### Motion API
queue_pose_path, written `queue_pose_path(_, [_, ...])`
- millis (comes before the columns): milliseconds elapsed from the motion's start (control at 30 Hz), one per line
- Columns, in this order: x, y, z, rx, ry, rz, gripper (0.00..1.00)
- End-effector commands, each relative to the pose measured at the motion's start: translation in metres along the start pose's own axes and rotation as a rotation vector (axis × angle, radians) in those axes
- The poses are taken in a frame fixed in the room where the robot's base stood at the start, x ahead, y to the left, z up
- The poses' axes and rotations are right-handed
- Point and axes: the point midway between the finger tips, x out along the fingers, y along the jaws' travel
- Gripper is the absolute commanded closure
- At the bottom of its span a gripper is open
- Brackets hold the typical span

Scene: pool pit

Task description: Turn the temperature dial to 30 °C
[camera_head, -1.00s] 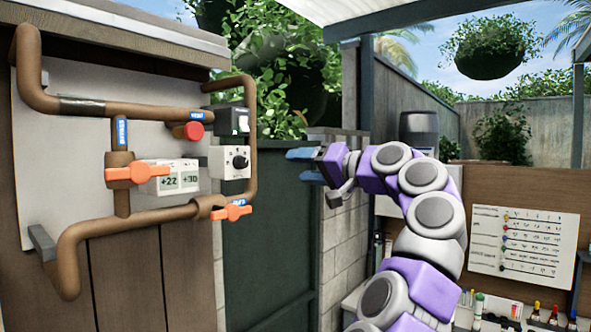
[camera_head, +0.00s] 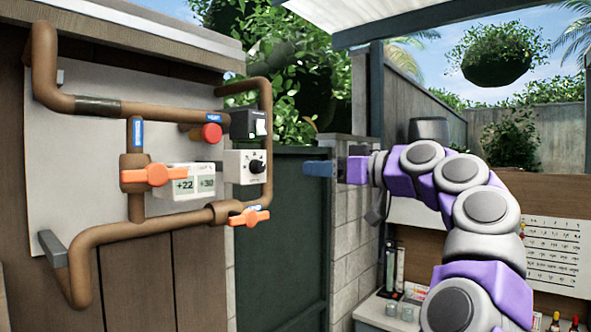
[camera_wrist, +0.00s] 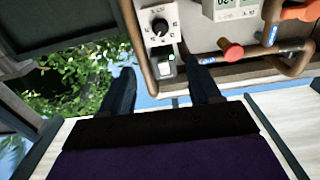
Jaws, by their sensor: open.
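The temperature dial is a black knob (camera_head: 257,167) on a white box (camera_head: 237,168) at the right of the pipework. It also shows in the wrist view (camera_wrist: 159,26), at the top centre. A white display (camera_head: 185,182) left of it reads +22 and +30. My gripper (camera_head: 318,168) is to the right of the dial in the head view, pointing left, apart from it. In the wrist view its two dark fingers (camera_wrist: 163,85) are spread with nothing between them. The scale marks around the knob are too small to read.
A black switch box (camera_head: 246,124) with a green light sits just above the dial. A red knob (camera_head: 211,133) and orange valve handles (camera_head: 157,174) (camera_head: 250,217) are close by. A brown pipe (camera_head: 267,130) runs along the dial's right side. Open space lies between pipe and gripper.

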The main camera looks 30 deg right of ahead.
Motion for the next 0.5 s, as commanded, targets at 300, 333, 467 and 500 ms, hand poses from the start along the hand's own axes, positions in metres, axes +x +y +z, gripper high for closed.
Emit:
queue_pose_path(300, [0.04, 0.0, 0.0, -0.012, -0.002, -0.001, 0.38])
queue_pose_path(333, [0.046, 0.0, 0.0, -0.011, -0.003, -0.001, 0.38])
queue_pose_path(467, [0.072, -0.001, -0.001, -0.012, -0.004, -0.003, 0.38])
queue_pose_path(500, [0.079, -0.002, -0.001, -0.012, -0.004, -0.003, 0.38])
